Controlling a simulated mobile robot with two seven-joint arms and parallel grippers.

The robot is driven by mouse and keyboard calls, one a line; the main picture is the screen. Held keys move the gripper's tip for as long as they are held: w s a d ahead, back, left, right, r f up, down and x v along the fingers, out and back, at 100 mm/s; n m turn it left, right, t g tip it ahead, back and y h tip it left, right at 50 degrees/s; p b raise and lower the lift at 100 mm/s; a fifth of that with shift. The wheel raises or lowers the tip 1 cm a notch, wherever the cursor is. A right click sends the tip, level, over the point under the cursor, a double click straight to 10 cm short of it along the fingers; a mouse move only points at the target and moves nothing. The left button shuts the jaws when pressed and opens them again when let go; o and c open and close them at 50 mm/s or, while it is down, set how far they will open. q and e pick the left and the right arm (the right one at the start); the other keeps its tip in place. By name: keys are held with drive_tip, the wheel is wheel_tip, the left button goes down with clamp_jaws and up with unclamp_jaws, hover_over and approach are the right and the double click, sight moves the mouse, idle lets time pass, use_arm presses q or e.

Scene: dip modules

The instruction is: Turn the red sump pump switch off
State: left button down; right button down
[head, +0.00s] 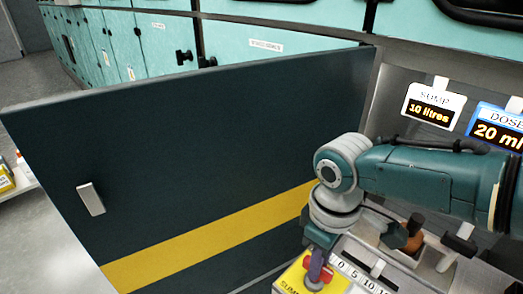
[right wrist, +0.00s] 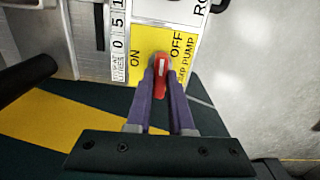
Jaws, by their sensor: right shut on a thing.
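The red sump pump switch (right wrist: 161,67) sits on a yellow plate (right wrist: 145,36) marked ON and OFF in the right wrist view. ON is on the left of the switch and OFF on the right. A pale line runs along the switch, but I cannot tell for sure which mark it points to. My right gripper (right wrist: 160,80) is shut on the switch, with a purple finger on each side. In the head view my right gripper (head: 316,268) reaches down to the red switch (head: 325,274), which it partly hides. My left gripper is not in view.
A dark open door panel (head: 180,150) with a yellow stripe stands left of my right arm. A numbered scale (head: 360,275) and levers (head: 458,243) lie right of the switch. Behind are signs reading SUMP 10 litres (head: 433,105) and DOSE 20 ml (head: 497,127).

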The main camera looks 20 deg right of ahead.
drive_tip(key=shift+m, duration=0.5)
drive_tip(key=c, duration=0.8)
unclamp_jaws()
drive_tip(key=shift+r, duration=0.1)
wheel_tip(320, 180, up, 8)
drive_tip(key=p, duration=0.5)
drive_tip(key=shift+r, duration=0.9)
